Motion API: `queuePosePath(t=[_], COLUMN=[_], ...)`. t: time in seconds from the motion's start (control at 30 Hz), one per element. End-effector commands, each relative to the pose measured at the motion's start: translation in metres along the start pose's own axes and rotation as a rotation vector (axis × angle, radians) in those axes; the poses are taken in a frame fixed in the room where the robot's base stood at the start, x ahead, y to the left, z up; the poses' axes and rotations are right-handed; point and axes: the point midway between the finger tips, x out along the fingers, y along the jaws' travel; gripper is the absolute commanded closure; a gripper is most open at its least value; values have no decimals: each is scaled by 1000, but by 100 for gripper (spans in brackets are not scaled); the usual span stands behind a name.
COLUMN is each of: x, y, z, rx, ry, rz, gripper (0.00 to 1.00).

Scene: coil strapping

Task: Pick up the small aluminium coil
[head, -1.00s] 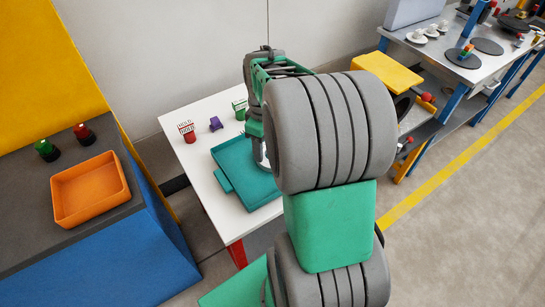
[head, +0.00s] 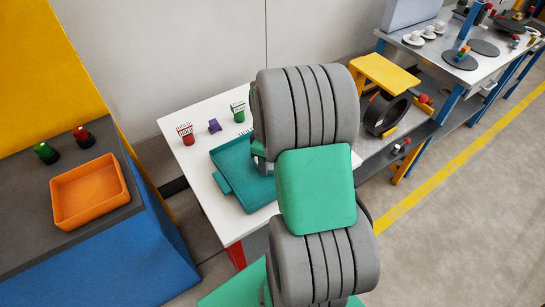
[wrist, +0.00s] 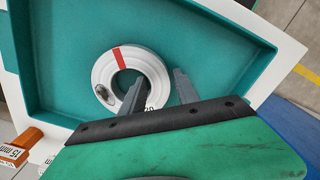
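A small pale ring-shaped coil (wrist: 104,68) with a red band and a printed mark lies in the teal tray (wrist: 220,32) in the wrist view. My gripper (wrist: 159,77) is open. Its left finger shows over the coil's hole and its right finger just outside the coil's right edge, so the coil's right wall lies between them in the picture. I cannot tell how low the fingertips are.
Red (head: 186,136) and green (head: 238,112) labelled items and a purple piece (head: 214,126) stand behind the tray. An orange bin (head: 90,192) is at left. A large dark ring (head: 386,112) sits by the yellow stand at right. An orange labelled piece (wrist: 22,147) is near the tray.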

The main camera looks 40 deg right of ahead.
Motion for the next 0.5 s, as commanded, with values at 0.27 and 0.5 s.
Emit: queuePosePath(t=[0.27, 0.5], x=[0, 0], y=[0, 0], z=[0, 0], rx=[0, 0], ry=[0, 0], rz=[0, 0], gripper=[87, 100])
